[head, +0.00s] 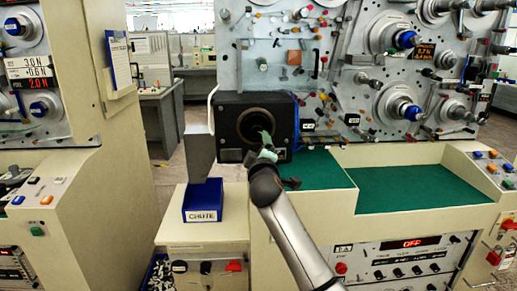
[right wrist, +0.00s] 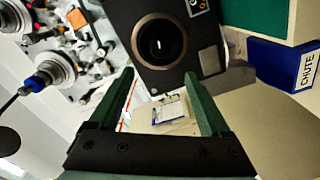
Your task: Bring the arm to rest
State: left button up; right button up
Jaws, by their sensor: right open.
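My right arm (head: 290,228) reaches up from the bottom of the head view. My right gripper (head: 266,142) is in front of the black box with a round opening (head: 284,113). In the right wrist view the gripper's two green fingers (right wrist: 159,76) are spread apart with nothing between them. The black box (right wrist: 205,30) shows just beyond the fingertips there; I cannot tell how far off it is. My left gripper is not in view.
A blue bin labelled CHUTE (head: 203,201) stands left of my arm. A green mat (head: 410,187) lies clear on the right. The machine panel (head: 345,75) behind carries many spindles and knobs. A second cream machine (head: 70,200) stands at the left.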

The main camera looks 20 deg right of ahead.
jog(key=s+a+f+m+g+y, duration=0.1)
jog(key=s+f, duration=0.4)
jog(key=f, duration=0.5)
jog(key=s+a+f+g+y, duration=0.2)
jog(key=s+f, duration=0.3)
jog(key=f, duration=0.5)
jog(key=s+a+f+m+g+y, duration=0.1)
jog(key=s+f, duration=0.5)
jog(key=f, duration=0.5)
jog(key=s+a+f+m+g+y, duration=0.1)
jog(key=s+f, duration=0.3)
jog(key=s, duration=0.5)
jog(key=s+a+f+m+g+y, duration=0.1)
jog(key=s+f+m, duration=0.1)
jog(key=s+f, duration=0.3)
jog(key=s+a+f+m+g+y, duration=0.1)
jog(key=s+f, duration=0.3)
jog(key=s, duration=0.9)
jog(key=shift+s+f+m+g, duration=0.4)
jog(key=shift+m+g, duration=0.1)
jog(key=shift+m, duration=0.2)
